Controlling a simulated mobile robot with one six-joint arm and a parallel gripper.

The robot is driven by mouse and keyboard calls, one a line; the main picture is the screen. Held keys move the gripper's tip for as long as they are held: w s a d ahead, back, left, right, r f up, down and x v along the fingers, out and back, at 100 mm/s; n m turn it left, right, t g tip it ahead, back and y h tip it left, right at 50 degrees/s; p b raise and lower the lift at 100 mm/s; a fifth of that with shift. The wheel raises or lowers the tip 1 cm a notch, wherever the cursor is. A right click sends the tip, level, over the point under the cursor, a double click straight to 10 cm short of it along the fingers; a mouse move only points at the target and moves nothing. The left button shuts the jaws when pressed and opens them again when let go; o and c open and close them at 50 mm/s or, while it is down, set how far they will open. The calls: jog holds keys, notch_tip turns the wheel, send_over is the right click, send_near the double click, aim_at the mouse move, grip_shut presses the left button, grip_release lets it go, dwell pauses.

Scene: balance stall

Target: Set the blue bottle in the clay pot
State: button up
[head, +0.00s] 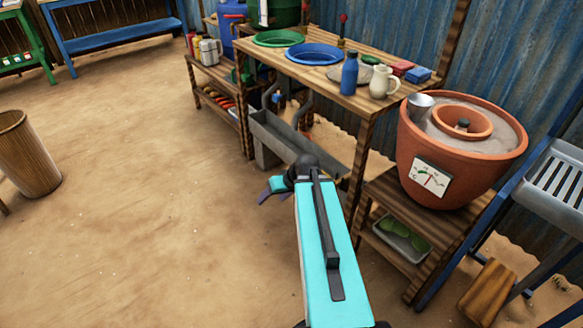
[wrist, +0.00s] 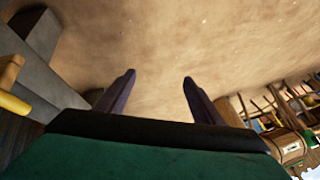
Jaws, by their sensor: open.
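The blue bottle (head: 349,74) stands upright on the wooden table (head: 333,97), near its front edge, left of a cream jug. The clay pot (head: 464,172) is a large terracotta pot on a low wooden stand at the right. A smaller clay ring sits inside it with greyish fill around, and a dial is on its front. My gripper (head: 272,188) is over the floor in front of the table, lower than the tabletop and apart from the bottle. In the wrist view my gripper (wrist: 158,82) is open with bare floor between its fingers.
A cream jug (head: 382,82), blue basin (head: 315,54), green basin (head: 278,38) and red and blue packs share the tabletop. A metal cup (head: 419,104) sits at the pot's left rim. A grey trough (head: 285,138) is below the table.

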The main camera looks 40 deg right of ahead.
jog(key=s+a+f+n+g, duration=0.1)
jog(key=s+a+f+g, duration=0.25)
jog(key=a+f, duration=0.5)
jog(key=s+a+f+g, duration=0.2)
jog(key=s+a+f, duration=0.3)
jog(key=a+f, duration=0.35)
jog(key=s+a+f+n+g+h, duration=0.1)
jog(key=s+a+f, duration=0.3)
jog(key=s, duration=0.6)
jog(key=s+a+f+n+g+h, duration=0.1)
jog(key=s+a+f+g, duration=0.3)
jog(key=s+f, duration=0.5)
jog(key=shift+s+a, duration=0.2)
jog(key=shift+s, duration=0.3)
jog(key=c, duration=0.7)
jog(key=shift+a, duration=0.1)
jog(key=shift+c, duration=0.3)
